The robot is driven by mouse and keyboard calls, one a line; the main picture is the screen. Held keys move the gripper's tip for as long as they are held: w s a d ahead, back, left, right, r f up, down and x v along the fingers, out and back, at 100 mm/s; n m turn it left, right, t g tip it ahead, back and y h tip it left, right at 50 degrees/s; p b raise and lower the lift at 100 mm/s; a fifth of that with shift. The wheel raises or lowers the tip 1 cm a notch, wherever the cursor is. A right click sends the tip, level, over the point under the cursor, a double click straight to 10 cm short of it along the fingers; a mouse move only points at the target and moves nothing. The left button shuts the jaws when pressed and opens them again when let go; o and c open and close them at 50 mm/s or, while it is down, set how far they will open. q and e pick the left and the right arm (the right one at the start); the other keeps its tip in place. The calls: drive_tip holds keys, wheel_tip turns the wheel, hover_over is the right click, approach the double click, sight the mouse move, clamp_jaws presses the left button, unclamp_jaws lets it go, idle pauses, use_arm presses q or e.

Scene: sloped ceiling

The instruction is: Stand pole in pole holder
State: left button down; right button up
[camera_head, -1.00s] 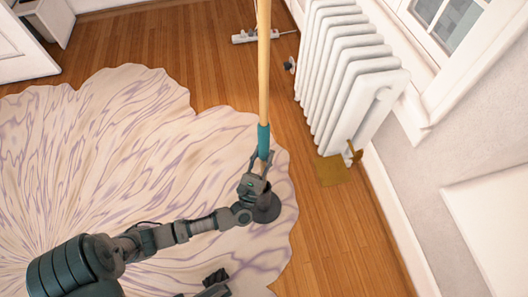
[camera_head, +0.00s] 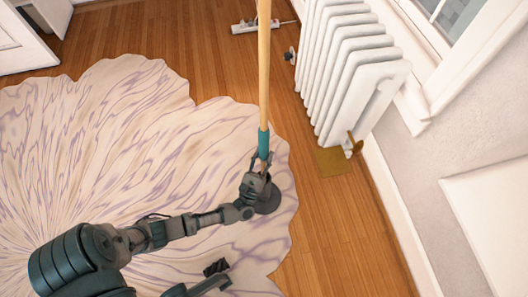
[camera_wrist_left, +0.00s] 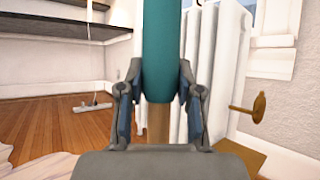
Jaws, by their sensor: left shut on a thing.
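The pole (camera_head: 264,70) is pale wood with a teal sleeve (camera_head: 263,144) near its lower part. It stands roughly upright in the head view. A dark round base (camera_head: 268,200), likely the pole holder, shows on the rug beside and below the gripper. The pole's bottom end is hidden by the gripper, so I cannot tell whether it sits in the base. A dark part at the bottom (camera_head: 215,268) looks like my right gripper; its jaws are unclear.
A white radiator (camera_head: 350,70) stands by the wall at right, with a brass-coloured plate (camera_head: 330,161) at its foot. A pale purple-veined rug (camera_head: 120,150) covers the left floor. A white power strip (camera_head: 250,27) lies at the back. Bare wood floor (camera_head: 335,230) is free at right.

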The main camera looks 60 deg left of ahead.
use_arm(q)
drive_tip(key=shift+f, duration=0.1)
drive_tip(key=c, duration=0.7)
unclamp_jaws()
drive_tip(key=shift+f, duration=0.15)
drive_tip(key=v, duration=1.2)
